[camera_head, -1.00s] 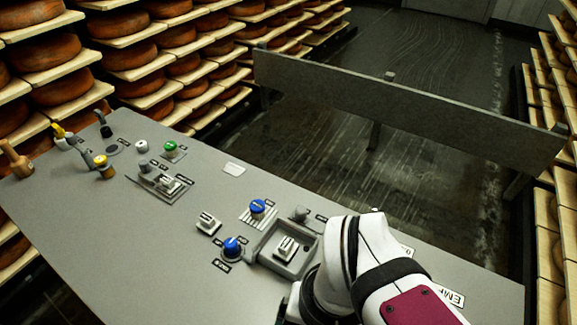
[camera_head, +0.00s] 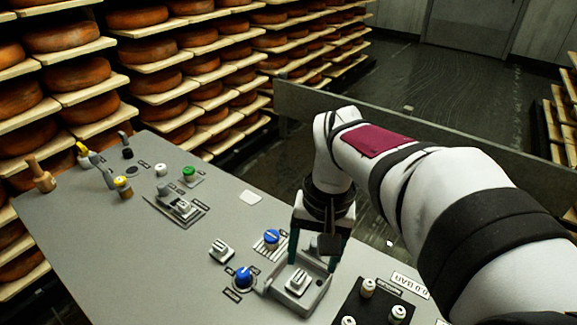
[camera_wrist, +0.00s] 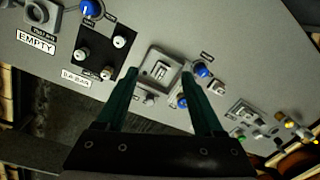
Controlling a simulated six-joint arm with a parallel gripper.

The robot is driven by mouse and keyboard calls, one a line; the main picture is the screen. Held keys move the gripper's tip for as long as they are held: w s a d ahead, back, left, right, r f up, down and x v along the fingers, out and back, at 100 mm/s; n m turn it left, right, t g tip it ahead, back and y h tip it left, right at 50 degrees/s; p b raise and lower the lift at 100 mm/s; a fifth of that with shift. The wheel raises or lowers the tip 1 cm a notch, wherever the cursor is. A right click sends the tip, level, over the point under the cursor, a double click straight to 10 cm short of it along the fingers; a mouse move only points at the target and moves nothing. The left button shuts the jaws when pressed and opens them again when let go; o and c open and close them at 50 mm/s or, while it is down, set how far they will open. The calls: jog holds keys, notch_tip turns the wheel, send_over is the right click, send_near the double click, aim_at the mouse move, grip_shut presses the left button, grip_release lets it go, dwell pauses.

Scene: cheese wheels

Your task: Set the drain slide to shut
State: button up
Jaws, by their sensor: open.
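A grey slide with a ridged grip (camera_head: 182,207) sits on a long track plate at the middle left of the panel. Its labels are too small to read, so I cannot tell that it is the drain slide. A similar ridged block (camera_head: 298,283) stands in a square raised frame near the front, and another ridged block (camera_head: 221,250) stands left of it. My gripper (camera_head: 318,250) is open and empty, pointing down above the framed block. In the wrist view, the framed block (camera_wrist: 160,70) appears between my fingertips, apparently below them.
Two blue knobs (camera_head: 243,277) (camera_head: 271,238) are close left of the frame. A black plate with several small knobs (camera_head: 367,288) lies right. A green button (camera_head: 189,173), yellow-topped parts (camera_head: 122,184) and a wooden handle (camera_head: 40,175) are farther left. A low barrier (camera_head: 450,160) stands behind the panel.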

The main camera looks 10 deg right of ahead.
jog(key=w+d+f, duration=0.2)
jog(key=w, duration=0.6)
jog(key=n+h, duration=0.1)
jog(key=n, duration=0.1)
send_over(315, 243)
notch_tip(315, 243, down, 6)
jog(key=f, duration=1.6)
jog(key=shift+w+d, duration=0.1)
jog(key=shift+w, duration=0.1)
jog(key=shift+r, duration=0.1)
grip_shut()
